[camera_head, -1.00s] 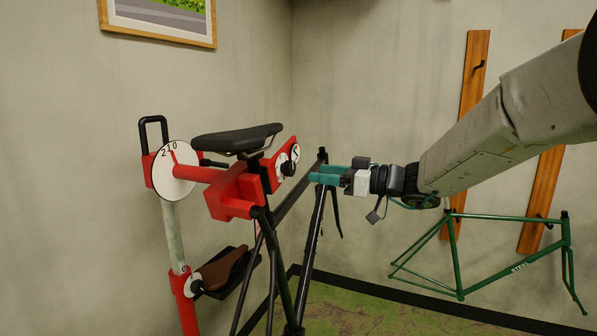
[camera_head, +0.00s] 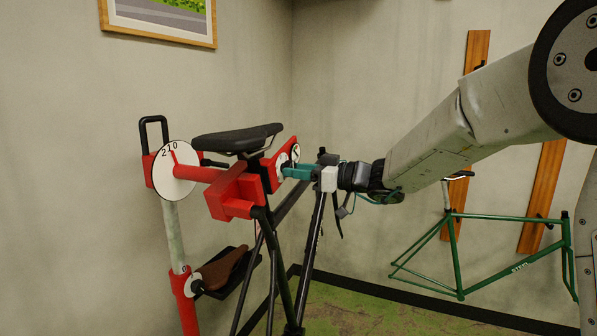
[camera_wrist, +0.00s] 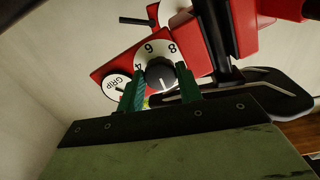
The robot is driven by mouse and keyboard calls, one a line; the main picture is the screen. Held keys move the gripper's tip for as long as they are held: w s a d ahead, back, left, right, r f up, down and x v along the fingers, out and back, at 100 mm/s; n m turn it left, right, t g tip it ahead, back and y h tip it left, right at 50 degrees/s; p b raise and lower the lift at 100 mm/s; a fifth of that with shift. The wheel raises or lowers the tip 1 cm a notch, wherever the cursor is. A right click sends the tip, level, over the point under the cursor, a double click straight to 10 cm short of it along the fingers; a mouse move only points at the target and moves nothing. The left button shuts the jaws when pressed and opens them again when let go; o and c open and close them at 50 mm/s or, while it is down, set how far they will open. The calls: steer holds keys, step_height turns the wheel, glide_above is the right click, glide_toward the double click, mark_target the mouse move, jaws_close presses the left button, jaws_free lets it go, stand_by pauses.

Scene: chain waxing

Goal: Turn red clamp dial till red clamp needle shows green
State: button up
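The red clamp (camera_head: 236,192) holds the seatpost of a dark bike frame under a black saddle (camera_head: 237,138). In the wrist view, the clamp's white dial (camera_wrist: 148,52) shows the numbers 4, 6 and 8, with a black knob (camera_wrist: 160,74) at its centre. Beside it is a white gauge marked GRIP (camera_wrist: 112,86); a finger partly covers it, and I cannot tell which colour its needle shows. My gripper (camera_head: 286,172) is at the clamp's right end. Its green fingers (camera_wrist: 161,88) are open, one on each side of the knob, with no clear grip on it.
A red stand (camera_head: 187,300) with a white disc marked 210 (camera_head: 173,170) carries the clamp. A green bike frame (camera_head: 450,255) hangs at the right wall.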

steer(key=shift+m, duration=0.5)
steer(key=m, duration=2.7)
steer(key=shift+r+m, duration=0.2)
steer(key=shift+m, duration=0.2)
steer(key=o, duration=1)
steer(key=shift+d, duration=0.1)
